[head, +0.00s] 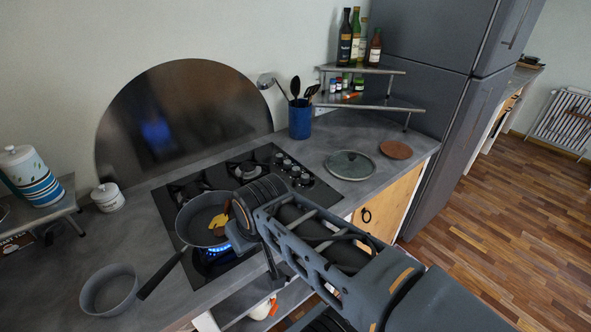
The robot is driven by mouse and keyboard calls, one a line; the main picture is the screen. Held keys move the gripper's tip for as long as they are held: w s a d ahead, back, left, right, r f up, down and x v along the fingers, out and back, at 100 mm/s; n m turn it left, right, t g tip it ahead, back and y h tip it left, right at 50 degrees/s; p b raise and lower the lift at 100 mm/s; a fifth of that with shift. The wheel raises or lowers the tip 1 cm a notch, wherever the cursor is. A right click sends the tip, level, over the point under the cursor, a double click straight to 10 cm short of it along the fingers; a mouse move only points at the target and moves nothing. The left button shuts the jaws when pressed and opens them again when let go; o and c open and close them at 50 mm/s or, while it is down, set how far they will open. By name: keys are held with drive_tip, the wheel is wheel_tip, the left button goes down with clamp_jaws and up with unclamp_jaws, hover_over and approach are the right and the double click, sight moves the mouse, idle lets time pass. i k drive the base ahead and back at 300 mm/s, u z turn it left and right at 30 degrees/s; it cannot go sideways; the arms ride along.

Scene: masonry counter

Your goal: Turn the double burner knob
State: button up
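The black gas hob (181,199) is set in the grey counter. Several silver knobs (287,164) sit in a row along its right side. I cannot tell which one is the double burner knob, and their turn positions are too small to read. My gripper (238,238) is in front of the hob, next to the pan and left of and nearer than the knobs. It is partly hidden by my own wrist, and its fingers are not clear. Part of the hob behind my arm is hidden. A blue flame (213,250) burns at the front burner under the pan.
A frying pan (196,222) with food stands on the hob, its handle pointing front left. A grey bowl (109,290) is at left. A glass lid (351,164), brown disc (396,150) and blue utensil holder (300,120) are right and behind. A corner shelf (372,106) holds bottles.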

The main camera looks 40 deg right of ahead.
sight(296, 170)
drive_tip(key=k, duration=1.15)
drive_tip(key=z, duration=0.65)
drive_tip(key=i, duration=1.45)
drive_tip(key=u, duration=0.75)
